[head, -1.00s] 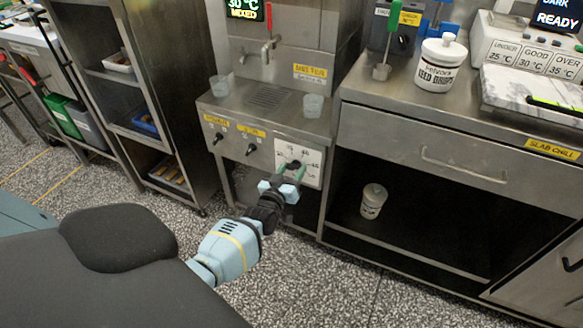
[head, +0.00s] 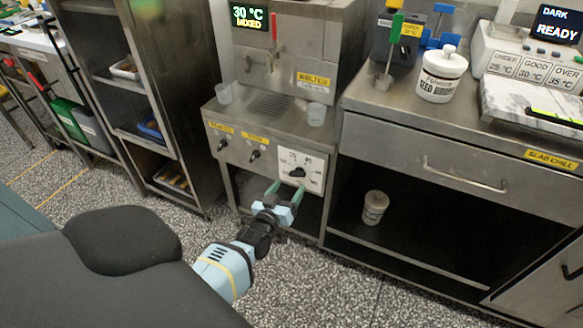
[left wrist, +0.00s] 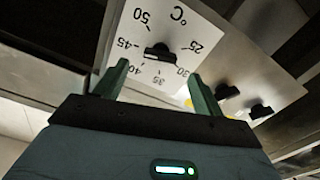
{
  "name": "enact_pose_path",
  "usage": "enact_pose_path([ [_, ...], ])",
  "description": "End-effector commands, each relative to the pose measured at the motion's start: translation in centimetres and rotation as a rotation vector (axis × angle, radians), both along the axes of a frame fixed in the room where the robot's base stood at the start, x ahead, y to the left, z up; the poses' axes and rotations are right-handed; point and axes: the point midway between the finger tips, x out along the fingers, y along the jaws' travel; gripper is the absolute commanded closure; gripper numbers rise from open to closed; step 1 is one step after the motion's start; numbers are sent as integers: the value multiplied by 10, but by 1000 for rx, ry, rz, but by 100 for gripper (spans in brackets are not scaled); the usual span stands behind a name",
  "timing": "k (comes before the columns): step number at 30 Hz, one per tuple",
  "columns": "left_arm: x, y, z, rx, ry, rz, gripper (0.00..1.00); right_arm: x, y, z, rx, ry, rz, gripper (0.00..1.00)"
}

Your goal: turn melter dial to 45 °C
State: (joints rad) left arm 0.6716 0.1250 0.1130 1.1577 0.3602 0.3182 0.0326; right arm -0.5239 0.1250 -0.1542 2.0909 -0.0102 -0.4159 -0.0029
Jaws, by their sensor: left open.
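The melter dial is a black knob (head: 297,173) on a white scale plate (head: 314,182) on the melter front (head: 235,178). In the left wrist view the knob (left wrist: 160,52) is a dark bar, one end towards the 45 mark. I cannot tell which end is the pointer. My left gripper (head: 286,190) has green fingers, open and empty, just in front of and below the knob, apart from it. In the left wrist view its fingertips (left wrist: 160,71) stand to either side below the knob. The melter display (head: 249,17) reads 30 °C MIXED. My right gripper is not in view.
Two more black knobs (head: 221,145) (head: 254,155) sit left of the dial. A steel counter with a drawer (head: 430,165) is at right, a shelf rack at left. The floor in front is clear.

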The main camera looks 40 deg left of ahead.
Motion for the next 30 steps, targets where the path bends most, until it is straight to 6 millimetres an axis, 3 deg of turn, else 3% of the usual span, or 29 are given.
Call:
enact_pose_path([
  [7,-21,-5,0,0,-1,0,31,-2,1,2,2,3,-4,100],
  [26,-24,-6,-1,0,2,-1,31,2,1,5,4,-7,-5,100],
  [30,-41,-15,-15,14,50,-29,31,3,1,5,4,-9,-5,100],
])
